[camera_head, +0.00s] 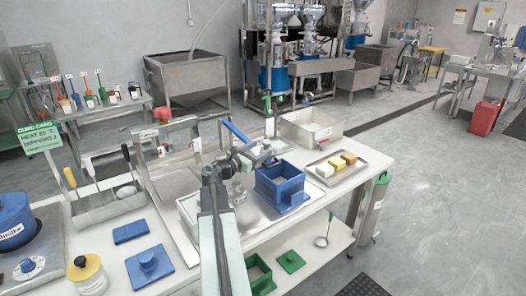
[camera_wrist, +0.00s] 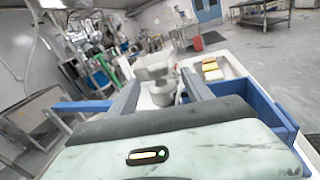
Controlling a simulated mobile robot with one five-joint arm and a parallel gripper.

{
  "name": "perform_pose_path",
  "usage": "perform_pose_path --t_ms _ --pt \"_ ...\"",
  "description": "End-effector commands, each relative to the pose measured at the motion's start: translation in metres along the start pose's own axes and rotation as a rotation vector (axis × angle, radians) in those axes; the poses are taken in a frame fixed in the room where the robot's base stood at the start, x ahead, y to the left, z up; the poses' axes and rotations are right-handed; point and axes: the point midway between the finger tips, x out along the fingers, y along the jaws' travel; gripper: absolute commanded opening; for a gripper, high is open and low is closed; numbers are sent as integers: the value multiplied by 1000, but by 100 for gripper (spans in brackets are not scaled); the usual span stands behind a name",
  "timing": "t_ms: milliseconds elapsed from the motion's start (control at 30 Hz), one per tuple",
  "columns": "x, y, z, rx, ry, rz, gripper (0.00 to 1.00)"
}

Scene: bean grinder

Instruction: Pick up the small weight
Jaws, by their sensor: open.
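My gripper (camera_head: 258,156) is open above the counter near the blue box. In the wrist view my gripper (camera_wrist: 160,92) has nothing visibly clamped between its fingers.
A steel basin (camera_head: 311,128) stands behind. A blue bar (camera_head: 237,131) rises close to my gripper. Blue lids (camera_head: 150,262) and a blue pot (camera_head: 14,221) are at the left.

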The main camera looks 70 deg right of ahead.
Motion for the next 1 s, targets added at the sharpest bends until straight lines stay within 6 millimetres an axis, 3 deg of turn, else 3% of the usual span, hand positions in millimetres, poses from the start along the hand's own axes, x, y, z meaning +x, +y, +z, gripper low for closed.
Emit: perform_pose_path --t_ms 167,433,667,900,1000 --pt "6 2 0 0 0 2 59" --pt "49 6 2 0 0 3 59" --pt "52 4 2 0 1 5 59" --pt "52 5 2 0 1 5 0" --pt "52 5 2 0 1 5 0"
